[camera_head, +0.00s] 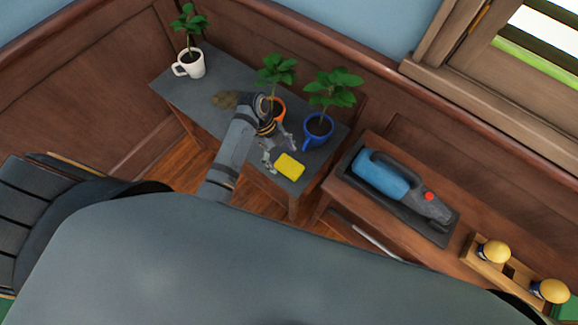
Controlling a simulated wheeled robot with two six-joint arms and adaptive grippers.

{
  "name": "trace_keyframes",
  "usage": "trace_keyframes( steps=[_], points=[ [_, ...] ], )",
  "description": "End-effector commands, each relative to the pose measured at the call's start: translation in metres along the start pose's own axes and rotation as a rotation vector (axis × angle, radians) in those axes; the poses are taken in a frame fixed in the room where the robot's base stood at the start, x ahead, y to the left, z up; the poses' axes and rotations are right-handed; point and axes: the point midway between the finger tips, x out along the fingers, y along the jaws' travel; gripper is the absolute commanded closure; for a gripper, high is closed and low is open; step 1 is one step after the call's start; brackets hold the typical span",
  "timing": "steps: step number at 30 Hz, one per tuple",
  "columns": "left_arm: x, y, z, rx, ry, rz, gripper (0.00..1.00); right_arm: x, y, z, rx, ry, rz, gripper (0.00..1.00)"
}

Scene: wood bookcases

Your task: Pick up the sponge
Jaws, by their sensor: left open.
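The yellow sponge (289,167) lies on the dark grey top of a small table (195,97), close to its front right edge. My left gripper (278,157) is open, just up and left of the sponge, with its fingers pointing toward it. One finger is close to the sponge's left side; I cannot tell whether it touches. Nothing shows between the fingers. My right gripper is not in view.
A blue mug with a plant (318,129) stands right behind the sponge. An orange mug with a plant (277,106) is partly behind my arm. A blue handheld vacuum (385,178) lies on the right table.

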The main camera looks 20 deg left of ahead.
Motion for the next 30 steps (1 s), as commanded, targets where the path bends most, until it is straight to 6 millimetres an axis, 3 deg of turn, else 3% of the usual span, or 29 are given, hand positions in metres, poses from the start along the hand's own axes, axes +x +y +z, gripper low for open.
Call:
trace_keyframes(
  steps=[6, 15, 26, 30],
  points=[
    [0.037, -0.002, -0.005, -0.001, 0.003, 0.003, 0.17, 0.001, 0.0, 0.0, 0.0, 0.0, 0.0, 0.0],
    [0.043, -0.002, -0.004, 0.0, 0.0, 0.001, 0.17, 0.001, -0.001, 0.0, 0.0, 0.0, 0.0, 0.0],
    [0.043, -0.002, -0.004, -0.001, 0.0, 0.001, 0.66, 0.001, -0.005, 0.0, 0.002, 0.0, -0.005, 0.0],
    [0.043, -0.002, -0.004, -0.001, 0.0, 0.001, 0.66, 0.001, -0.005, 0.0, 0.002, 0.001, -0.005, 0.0]
  ],
)
